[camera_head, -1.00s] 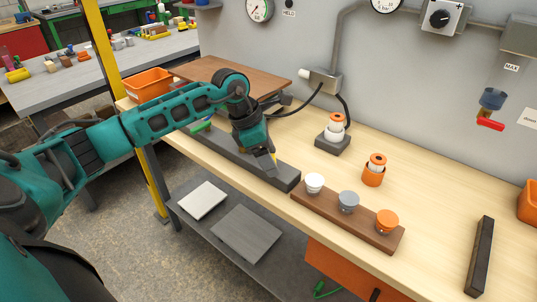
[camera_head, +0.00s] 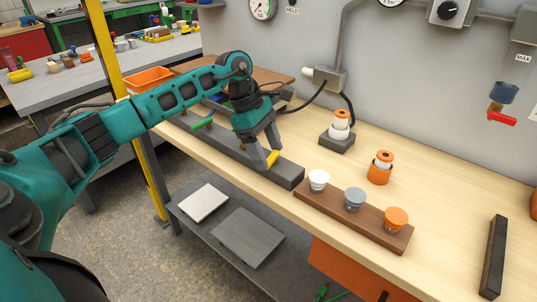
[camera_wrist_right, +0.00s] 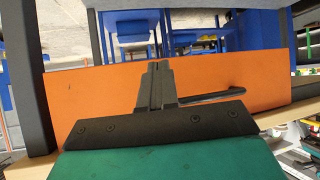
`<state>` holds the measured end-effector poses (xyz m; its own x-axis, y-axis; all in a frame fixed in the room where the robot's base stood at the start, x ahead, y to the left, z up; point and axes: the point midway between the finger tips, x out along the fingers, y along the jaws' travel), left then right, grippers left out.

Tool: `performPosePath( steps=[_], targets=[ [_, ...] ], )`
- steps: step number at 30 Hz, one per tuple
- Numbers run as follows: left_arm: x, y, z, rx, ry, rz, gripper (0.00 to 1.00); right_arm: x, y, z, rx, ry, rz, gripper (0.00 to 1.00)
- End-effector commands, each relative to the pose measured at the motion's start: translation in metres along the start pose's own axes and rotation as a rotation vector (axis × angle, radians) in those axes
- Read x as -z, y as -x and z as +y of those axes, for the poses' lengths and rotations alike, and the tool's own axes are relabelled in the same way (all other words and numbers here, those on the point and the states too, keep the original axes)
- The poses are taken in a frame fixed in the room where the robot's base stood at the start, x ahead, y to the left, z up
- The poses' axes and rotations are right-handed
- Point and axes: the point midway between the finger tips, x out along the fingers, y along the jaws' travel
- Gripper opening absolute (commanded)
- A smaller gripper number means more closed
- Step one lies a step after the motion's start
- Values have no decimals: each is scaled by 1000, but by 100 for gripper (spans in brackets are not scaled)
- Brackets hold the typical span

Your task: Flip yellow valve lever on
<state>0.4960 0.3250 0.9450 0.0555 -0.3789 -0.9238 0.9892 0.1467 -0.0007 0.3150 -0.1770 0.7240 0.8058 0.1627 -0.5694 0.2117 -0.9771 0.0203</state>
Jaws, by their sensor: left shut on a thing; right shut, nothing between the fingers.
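The yellow valve lever (camera_head: 272,158) shows at the tip of my left gripper (camera_head: 268,160), above the near end of a long dark grey block (camera_head: 287,174) on the wooden bench. My left gripper points down and is shut on the yellow lever; its fingers hide part of the lever and what it is mounted on. A green lever (camera_head: 203,123) and a blue lever (camera_head: 217,98) show farther back along the block. My right gripper (camera_wrist_right: 157,68) is shut and empty in the right wrist view, in front of an orange panel (camera_wrist_right: 235,75).
A brown board (camera_head: 335,211) with white, grey and orange knobs lies at the block's near end. An orange cup (camera_head: 379,172) and a socket base (camera_head: 337,141) stand behind. A black bar (camera_head: 493,257) lies at right. The wall carries a red-handled valve (camera_head: 502,118).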

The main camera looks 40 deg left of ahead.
Motion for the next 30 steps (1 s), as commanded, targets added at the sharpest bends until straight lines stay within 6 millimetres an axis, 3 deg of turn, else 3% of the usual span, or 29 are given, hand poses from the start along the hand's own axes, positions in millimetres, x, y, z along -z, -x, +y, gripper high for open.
performPosePath(
  steps=[12, 29, 30],
  targets=[
    [3, 2, 4, 76, -193, -1, 39, -10, -7, -1, 2, -1, -4, 0],
    [4, 3, 4, 89, -226, 0, 38, -7, -8, -3, 7, -2, 1, 0],
    [4, 3, 4, 89, -226, 0, 71, -7, -8, -3, 7, -2, 1, 0]
  ],
)
